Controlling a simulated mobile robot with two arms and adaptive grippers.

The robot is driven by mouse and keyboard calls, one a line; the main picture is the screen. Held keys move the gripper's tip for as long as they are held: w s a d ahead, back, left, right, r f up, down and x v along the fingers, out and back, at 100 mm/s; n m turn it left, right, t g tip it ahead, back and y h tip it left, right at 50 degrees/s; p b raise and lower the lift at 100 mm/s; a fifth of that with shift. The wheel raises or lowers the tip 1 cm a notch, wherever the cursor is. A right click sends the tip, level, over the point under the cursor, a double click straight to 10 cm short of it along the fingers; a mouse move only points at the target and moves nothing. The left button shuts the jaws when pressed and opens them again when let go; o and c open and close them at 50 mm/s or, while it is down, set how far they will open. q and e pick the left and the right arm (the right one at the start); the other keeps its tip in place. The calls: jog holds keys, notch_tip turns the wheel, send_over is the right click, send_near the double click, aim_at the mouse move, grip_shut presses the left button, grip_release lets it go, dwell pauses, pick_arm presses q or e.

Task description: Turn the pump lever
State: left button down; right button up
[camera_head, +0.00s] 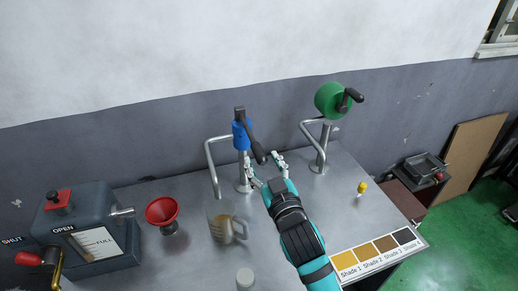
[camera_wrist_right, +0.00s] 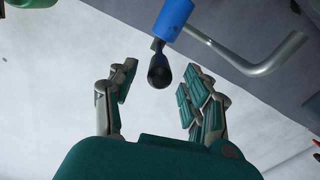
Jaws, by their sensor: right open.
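The pump lever (camera_head: 254,146) is a black handle on the blue pump head (camera_head: 239,135), which sits on a metal post behind the bench's middle. It angles down to the right and ends in a rounded black grip. My right gripper (camera_head: 265,162) is open, with its fingers spread at the lever's lower end. In the right wrist view, the lever's round end (camera_wrist_right: 160,72) lies between the open fingers (camera_wrist_right: 160,85), near their tips. I see a gap on both sides. The blue pump head (camera_wrist_right: 174,18) is above it. My left gripper is not in view.
A grey tank (camera_head: 82,222) is far left. A small yellow-topped item (camera_head: 361,187) stands right.

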aim_at(259, 155)
jog(key=shift+p+x, duration=0.35)
jog(key=shift+x, duration=1.65)
grip_shut()
